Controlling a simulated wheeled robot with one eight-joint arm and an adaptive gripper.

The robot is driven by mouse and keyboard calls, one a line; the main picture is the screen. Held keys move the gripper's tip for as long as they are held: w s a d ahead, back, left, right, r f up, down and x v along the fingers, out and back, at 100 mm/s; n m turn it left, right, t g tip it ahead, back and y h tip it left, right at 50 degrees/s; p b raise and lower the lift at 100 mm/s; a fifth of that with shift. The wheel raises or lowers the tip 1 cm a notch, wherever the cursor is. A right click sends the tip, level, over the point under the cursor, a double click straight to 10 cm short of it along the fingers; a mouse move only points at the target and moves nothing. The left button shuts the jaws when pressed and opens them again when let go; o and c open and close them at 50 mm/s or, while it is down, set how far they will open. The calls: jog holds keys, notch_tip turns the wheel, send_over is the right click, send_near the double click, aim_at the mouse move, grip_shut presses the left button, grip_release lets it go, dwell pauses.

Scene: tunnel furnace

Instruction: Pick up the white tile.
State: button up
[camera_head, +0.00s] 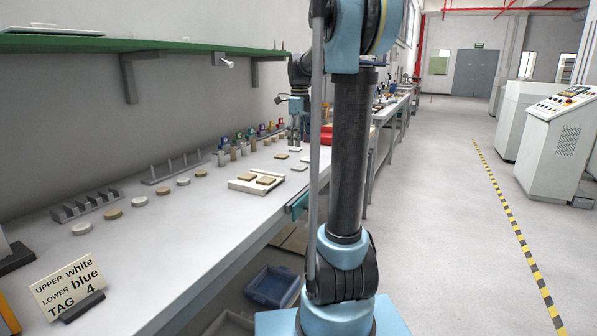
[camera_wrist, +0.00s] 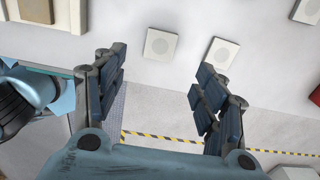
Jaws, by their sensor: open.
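Two white square tiles lie flat on the bench. In the wrist view one white tile (camera_wrist: 161,44) lies ahead of the gap between my fingers. The other white tile (camera_wrist: 222,53) lies just beyond the right finger. In the head view, small pale tiles also show on the bench, one near my gripper (camera_head: 295,149) and one nearer the front edge (camera_head: 300,168). I cannot tell which matches which. My gripper (camera_wrist: 162,72) is open and empty, its two dark blue fingers spread wide. It also shows in the head view (camera_head: 296,138), pointing down over the bench.
A white board (camera_head: 243,188) with two tan tiles lies nearer on the bench. A tan tile (camera_head: 281,156) lies beside the pale ones. A red box (camera_head: 326,137) stands farther along. Small pegs and a slotted rack (camera_head: 87,205) line the wall under a green shelf (camera_head: 130,45).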

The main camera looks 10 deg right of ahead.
aim_at(299, 167)
jog(key=shift+f, duration=4.9)
jog(key=c, duration=1.2)
